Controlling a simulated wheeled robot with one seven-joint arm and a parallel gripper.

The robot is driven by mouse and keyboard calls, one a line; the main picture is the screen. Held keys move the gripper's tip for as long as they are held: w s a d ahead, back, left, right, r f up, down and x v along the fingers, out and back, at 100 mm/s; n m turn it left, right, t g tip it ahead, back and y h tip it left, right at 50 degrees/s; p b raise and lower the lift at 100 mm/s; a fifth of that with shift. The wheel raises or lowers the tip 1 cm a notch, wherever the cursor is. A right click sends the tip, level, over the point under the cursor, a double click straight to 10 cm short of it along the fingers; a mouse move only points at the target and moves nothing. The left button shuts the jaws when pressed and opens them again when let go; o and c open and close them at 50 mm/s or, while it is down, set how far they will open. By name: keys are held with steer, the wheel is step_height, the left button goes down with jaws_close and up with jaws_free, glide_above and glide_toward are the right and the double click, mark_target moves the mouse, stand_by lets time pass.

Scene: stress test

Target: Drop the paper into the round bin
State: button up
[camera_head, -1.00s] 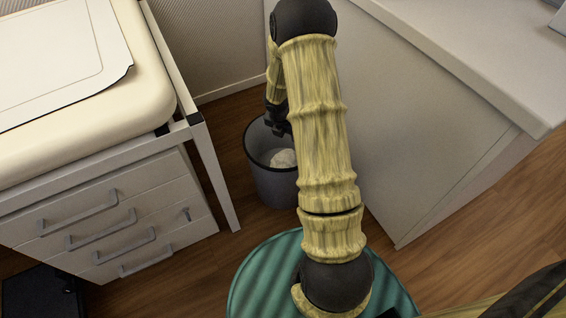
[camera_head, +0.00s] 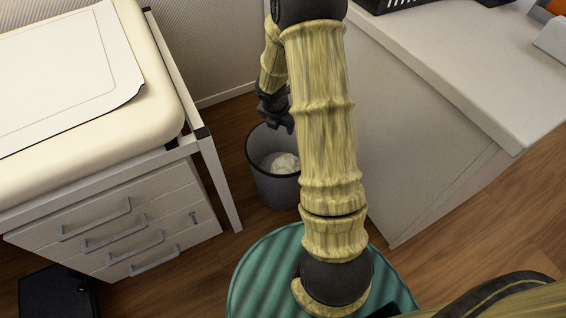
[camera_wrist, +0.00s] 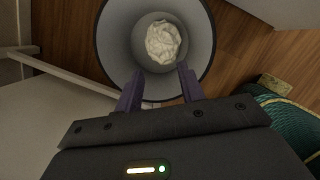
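The round bin (camera_head: 266,187) is grey and stands on the wood floor between the drawer unit and the counter; my arm hides its right side in the head view. The crumpled white paper (camera_head: 284,163) lies inside the bin; it also shows in the wrist view (camera_wrist: 162,42), surrounded by the bin's inner wall. My gripper (camera_head: 284,124) is above the bin's rim, pointing down. In the wrist view its two fingers (camera_wrist: 158,82) stand apart with nothing between them, and the paper lies beyond their tips, apart from them.
A drawer unit (camera_head: 120,222) with a padded top (camera_head: 150,118) and a metal frame stands at left. A white counter (camera_head: 460,70) with a dark basket (camera_head: 395,4) is at right. A black box (camera_head: 58,292) sits on the floor at lower left.

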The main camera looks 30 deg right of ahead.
steer(key=p+v, duration=0.2)
steer(key=v, duration=0.4)
steer(key=shift+p, duration=0.3)
stand_by(0.3)
steer(key=s+a+r+m+y+p, duration=0.1)
steer(key=s+a+r+m+p, duration=0.1)
steer(key=s+a+r+m, duration=0.8)
steer(key=s+a+r+m+y+p, duration=0.1)
steer(key=s+r+m+y+p, duration=0.35)
steer(key=m, duration=1.05)
step_height(320, 180, up, 38)
steer(key=s+h+p, duration=0.1)
steer(key=h+p, duration=0.2)
steer(key=p, duration=3.2)
steer(key=shift+s+r+t, duration=0.2)
steer(key=shift+t, duration=0.2)
steer(key=shift+a, duration=0.1)
